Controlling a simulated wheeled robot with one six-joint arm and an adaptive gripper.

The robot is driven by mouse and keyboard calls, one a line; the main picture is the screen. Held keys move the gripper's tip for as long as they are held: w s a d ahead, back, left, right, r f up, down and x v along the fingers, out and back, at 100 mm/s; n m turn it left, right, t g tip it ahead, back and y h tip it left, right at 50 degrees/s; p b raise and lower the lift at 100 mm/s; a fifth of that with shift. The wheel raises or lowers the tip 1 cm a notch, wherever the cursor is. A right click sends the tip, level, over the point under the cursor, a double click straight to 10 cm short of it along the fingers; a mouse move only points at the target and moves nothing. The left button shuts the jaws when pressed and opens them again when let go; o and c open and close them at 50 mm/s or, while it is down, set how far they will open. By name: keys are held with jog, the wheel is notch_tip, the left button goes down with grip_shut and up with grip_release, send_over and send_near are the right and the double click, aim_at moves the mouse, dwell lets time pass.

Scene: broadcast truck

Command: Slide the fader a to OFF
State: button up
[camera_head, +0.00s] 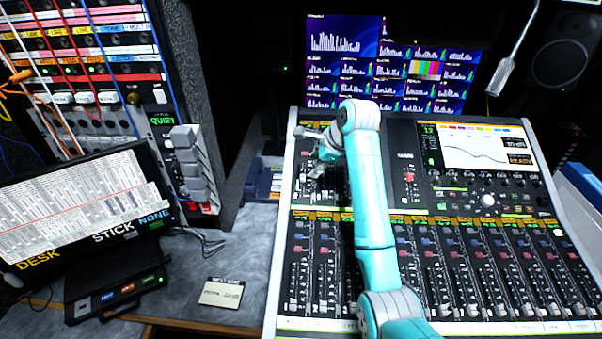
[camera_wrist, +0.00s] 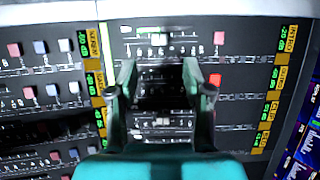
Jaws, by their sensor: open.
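The mixing console (camera_head: 281,250) carries several rows of channel faders. My gripper (camera_head: 317,168) is over its upper left section, partly hidden behind my teal arm. In the wrist view my gripper (camera_wrist: 162,92) is open, with its two fingers apart and nothing held. Between the fingers are dark fader strips and a pale fader cap (camera_wrist: 163,121). Another pale cap (camera_wrist: 158,39) lies just beyond the fingertips. I cannot tell from the labels which fader is fader a, or whether the fingers touch the panel.
The console's lit screen (camera_head: 470,145) is at its upper right. A bank of monitors (camera_head: 340,45) stands behind. At left are a patch rack (camera_head: 90,60), a tilted tablet (camera_head: 85,205) and a small card (camera_head: 221,293). Grey desk left of the console is mostly free.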

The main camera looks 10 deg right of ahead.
aim_at(304, 177)
jog(key=x, duration=0.8)
jog(key=shift+w+f, duration=0.1)
jog(key=shift+f, duration=0.1)
grip_shut()
